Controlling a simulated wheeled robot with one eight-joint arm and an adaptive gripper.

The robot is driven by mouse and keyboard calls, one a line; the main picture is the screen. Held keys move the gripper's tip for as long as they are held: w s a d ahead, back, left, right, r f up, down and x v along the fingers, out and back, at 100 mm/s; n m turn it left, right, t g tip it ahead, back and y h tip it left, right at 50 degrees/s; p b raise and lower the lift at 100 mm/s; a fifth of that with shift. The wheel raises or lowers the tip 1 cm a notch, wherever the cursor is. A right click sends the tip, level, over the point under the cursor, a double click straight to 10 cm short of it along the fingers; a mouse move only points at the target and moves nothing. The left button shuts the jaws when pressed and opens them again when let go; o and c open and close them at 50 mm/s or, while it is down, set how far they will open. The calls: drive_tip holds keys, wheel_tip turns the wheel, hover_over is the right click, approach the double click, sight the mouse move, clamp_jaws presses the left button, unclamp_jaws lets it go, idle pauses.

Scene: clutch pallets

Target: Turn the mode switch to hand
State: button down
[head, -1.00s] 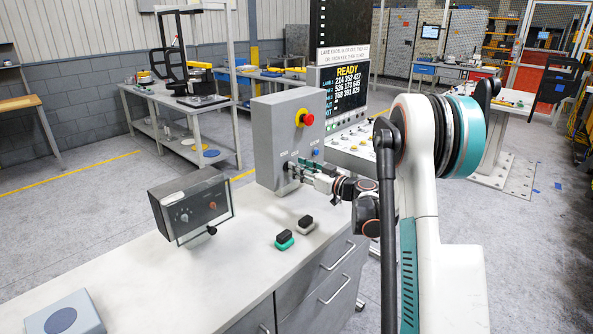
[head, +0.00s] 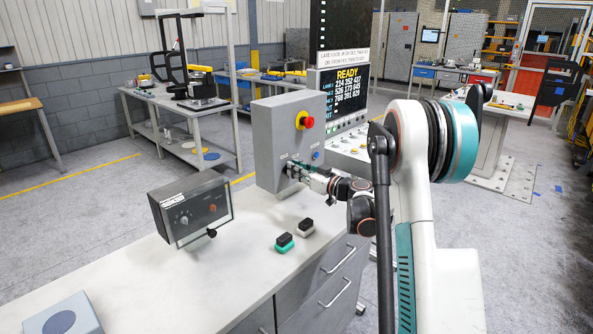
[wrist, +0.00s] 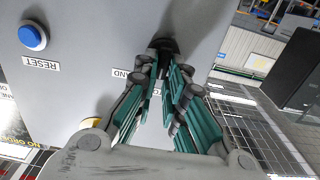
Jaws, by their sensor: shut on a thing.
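The grey control box (head: 283,135) stands on the bench, with a red emergency button (head: 306,121) on a yellow base and a blue button (head: 316,155) on its front. In the wrist view the blue button (wrist: 33,36) sits beside a RESET label. The black mode switch (wrist: 163,44) sits on the panel between my fingertips, and a partly covered label ending in "AND" is next to it. My gripper (head: 292,170) is at the lower part of the box front. In the wrist view its green-padded fingers (wrist: 164,62) are shut on the switch, hiding part of it.
A dark box with knobs (head: 190,209) stands left on the bench (head: 150,285). Two small blocks, one black and green (head: 284,242) and one black and grey (head: 306,228), lie in front of the control box. A READY screen (head: 348,90) stands behind it.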

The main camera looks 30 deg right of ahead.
drive_tip(key=shift+m, duration=0.3)
drive_tip(key=m, duration=0.7)
drive_tip(key=d+f+m+b, duration=0.1)
drive_tip(key=m, duration=0.3)
drive_tip(key=shift+w, duration=0.2)
idle(0.3)
drive_tip(key=c, duration=1.7)
unclamp_jaws()
drive_tip(key=shift+d+r, duration=0.1)
drive_tip(key=shift+o, duration=0.2)
drive_tip(key=v, duration=1.2)
